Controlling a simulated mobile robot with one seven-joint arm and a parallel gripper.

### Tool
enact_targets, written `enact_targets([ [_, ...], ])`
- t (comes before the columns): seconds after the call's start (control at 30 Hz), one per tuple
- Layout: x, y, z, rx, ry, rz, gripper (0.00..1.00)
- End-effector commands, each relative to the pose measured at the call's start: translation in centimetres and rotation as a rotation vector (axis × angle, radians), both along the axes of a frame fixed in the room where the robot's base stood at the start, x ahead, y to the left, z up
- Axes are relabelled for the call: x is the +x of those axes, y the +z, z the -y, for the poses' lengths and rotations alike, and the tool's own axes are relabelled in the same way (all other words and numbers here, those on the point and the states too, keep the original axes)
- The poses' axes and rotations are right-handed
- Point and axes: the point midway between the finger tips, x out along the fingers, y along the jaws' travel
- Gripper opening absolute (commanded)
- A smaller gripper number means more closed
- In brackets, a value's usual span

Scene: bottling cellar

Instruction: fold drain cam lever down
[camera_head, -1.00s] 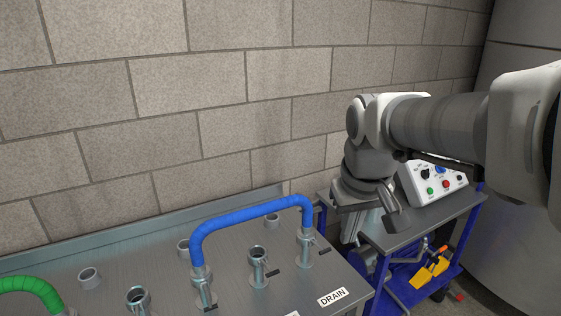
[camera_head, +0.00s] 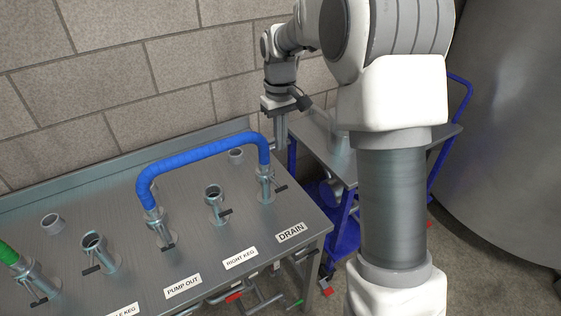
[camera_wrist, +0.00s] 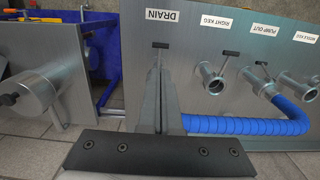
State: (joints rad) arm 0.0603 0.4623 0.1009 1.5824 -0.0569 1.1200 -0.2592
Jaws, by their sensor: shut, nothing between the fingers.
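The drain port (camera_head: 265,186) is a steel stub at the bench's right end, under the DRAIN label (camera_wrist: 162,16), with one end of the blue hose (camera_head: 205,150) on it. Its dark cam lever (camera_head: 281,188) sticks out sideways to the right; the lever's tip (camera_wrist: 160,46) shows just beyond my fingers in the wrist view. I cannot tell its exact angle. My gripper (camera_head: 281,140) is shut and empty, fingers pointing down, behind and above the drain port, apart from the lever. In the wrist view my fingers (camera_wrist: 161,85) hide most of the drain port.
The right keg port (camera_head: 216,202) stands left of the drain, open-topped. The pump out port (camera_head: 158,230) holds the hose's other end. The hose arches close to my gripper. A blue-framed cart (camera_head: 342,235) stands right of the bench (camera_head: 110,190), and a large tank (camera_head: 510,150) beyond.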

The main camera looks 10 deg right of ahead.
Motion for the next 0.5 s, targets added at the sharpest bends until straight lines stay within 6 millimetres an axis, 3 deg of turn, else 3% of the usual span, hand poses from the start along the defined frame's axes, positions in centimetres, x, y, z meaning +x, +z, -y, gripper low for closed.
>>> enact_targets([
  [0.17,-0.2,-2.6,0.0,0.0,0.0,-0.005,0.0],
  [0.5,-0.4,-9.8,0.0,0.001,-0.001,-0.004,0.0],
])
